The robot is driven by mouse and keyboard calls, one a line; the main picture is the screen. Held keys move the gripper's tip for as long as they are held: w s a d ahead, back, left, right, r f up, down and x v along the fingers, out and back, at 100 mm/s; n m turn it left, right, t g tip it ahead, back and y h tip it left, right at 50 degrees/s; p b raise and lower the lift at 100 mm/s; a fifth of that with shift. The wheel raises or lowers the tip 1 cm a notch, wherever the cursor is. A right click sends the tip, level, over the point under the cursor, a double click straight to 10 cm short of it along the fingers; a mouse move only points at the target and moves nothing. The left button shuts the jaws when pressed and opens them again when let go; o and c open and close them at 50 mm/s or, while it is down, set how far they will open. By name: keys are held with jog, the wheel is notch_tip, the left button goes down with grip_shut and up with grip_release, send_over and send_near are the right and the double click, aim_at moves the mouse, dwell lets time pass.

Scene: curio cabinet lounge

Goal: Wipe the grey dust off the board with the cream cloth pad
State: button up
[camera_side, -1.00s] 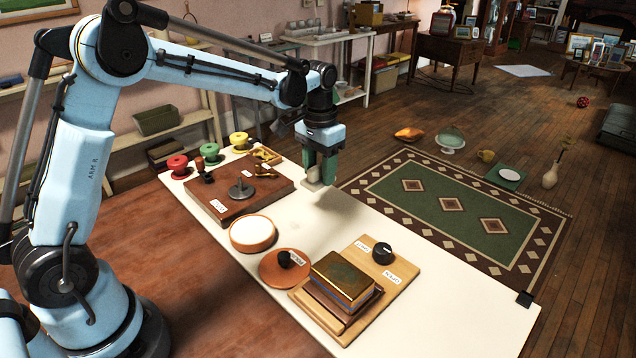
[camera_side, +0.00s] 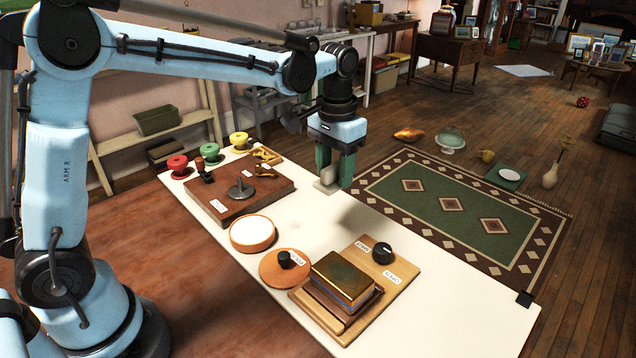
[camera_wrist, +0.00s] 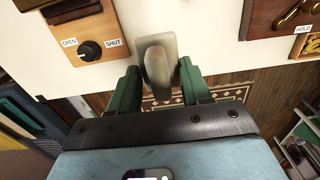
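My gripper (camera_side: 335,168) is shut on the upright grip of a pale cream pad (camera_side: 325,187). In the wrist view the pad (camera_wrist: 156,42) and its rounded grip sit between the green fingers of my gripper (camera_wrist: 160,75). The pad hangs near the far long edge of the white tabletop (camera_side: 315,225), and seems a little above it, with a shadow to its right. I cannot tell which surface is the board; a dark brown board (camera_side: 262,200) with a metal spindle lies left of my gripper.
A round white-topped dish (camera_side: 252,233), a terracotta disc with a black knob (camera_side: 285,259), a gold-topped block (camera_side: 345,277) and a wooden panel with a black knob (camera_side: 382,253) stand nearer. Colored spools (camera_side: 177,165) stand at the far left.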

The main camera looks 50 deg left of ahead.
grip_shut()
send_over(290, 220)
notch_tip(290, 220, down, 3)
jog(key=shift+s+a+f, duration=0.1)
jog(key=shift+f, duration=1.4)
jog(key=shift+s+a+f, duration=0.1)
jog(key=shift+f, duration=1.4)
notch_tip(290, 220, down, 2)
jog(key=shift+f, duration=0.1)
jog(key=shift+d, duration=1.95)
jog(key=shift+a, duration=1.35)
jog(key=shift+w+a, duration=0.15)
jog(key=shift+a, duration=0.5)
jog(key=shift+d, duration=1.95)
jog(key=shift+a, duration=1.7)
jog(key=shift+a+r, duration=0.2)
jog(key=shift+a, duration=0.1)
notch_tip(290, 220, up, 8)
